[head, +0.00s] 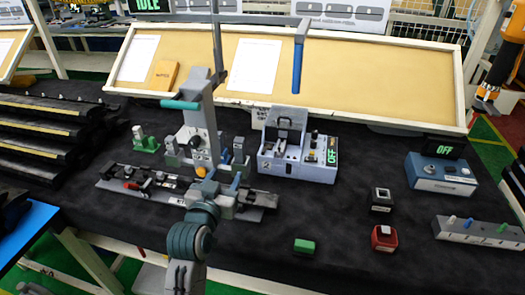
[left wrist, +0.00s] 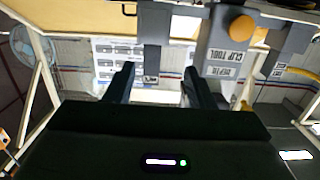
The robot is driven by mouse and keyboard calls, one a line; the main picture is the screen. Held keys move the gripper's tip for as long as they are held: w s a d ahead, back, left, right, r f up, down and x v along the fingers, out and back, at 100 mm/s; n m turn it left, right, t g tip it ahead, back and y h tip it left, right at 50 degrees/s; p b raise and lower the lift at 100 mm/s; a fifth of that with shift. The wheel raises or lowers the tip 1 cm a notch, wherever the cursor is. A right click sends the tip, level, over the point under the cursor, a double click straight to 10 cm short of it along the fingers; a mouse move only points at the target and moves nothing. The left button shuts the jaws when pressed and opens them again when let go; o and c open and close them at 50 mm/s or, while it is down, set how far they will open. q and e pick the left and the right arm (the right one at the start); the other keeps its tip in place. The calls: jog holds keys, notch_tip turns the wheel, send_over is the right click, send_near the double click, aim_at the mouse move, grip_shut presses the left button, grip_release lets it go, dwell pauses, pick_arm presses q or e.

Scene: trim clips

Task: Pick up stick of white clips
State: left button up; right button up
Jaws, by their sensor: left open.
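My left gripper (head: 224,184) is low over the middle-left of the black table, by the grey clip fixture (head: 204,120). It is open. A grey rack (head: 478,236) at the right front holds short coloured sticks standing upright. The left gripper is far to the left of this rack. My right gripper is not clearly in view.
A white-grey machine (head: 297,165) stands at the centre and a blue box reading OFF (head: 441,174) at the right. A green block (head: 304,246) and small dark and red boxes (head: 384,238) lie between. A label reading CLIP TOOL (left wrist: 225,56) shows in the left wrist view.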

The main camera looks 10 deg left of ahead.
aim_at(239, 150)
pick_arm(q)
jog(key=shift+t, duration=0.5)
jog(key=w+r, duration=0.1)
jog(key=w, duration=0.1)
jog(key=w+r+b, duration=0.1)
jog(key=w, duration=0.1)
jog(key=w+d+r, duration=0.1)
jog(key=shift+w, duration=0.4)
jog(key=shift+w+d+b, duration=0.3)
jog(key=shift+w+b, duration=0.05)
jog(key=shift+w, duration=0.15)
jog(key=shift+w+b, duration=0.35)
jog(key=w+b, duration=0.1)
jog(key=w, duration=0.2)
jog(key=shift+w+a+f+b, duration=0.1)
jog(key=shift+f+b, duration=0.05)
jog(key=shift+b, duration=0.2)
jog(key=shift+w, duration=0.55)
jog(key=shift+s, duration=0.15)
pick_arm(e)
jog(key=f, duration=0.4)
jog(key=shift+d+f, duration=0.1)
jog(key=shift+d, duration=0.15)
pick_arm(q)
jog(key=shift+c, duration=1.1)
jog(key=c, duration=0.8)
pick_arm(e)
jog(key=shift+d, duration=0.1)
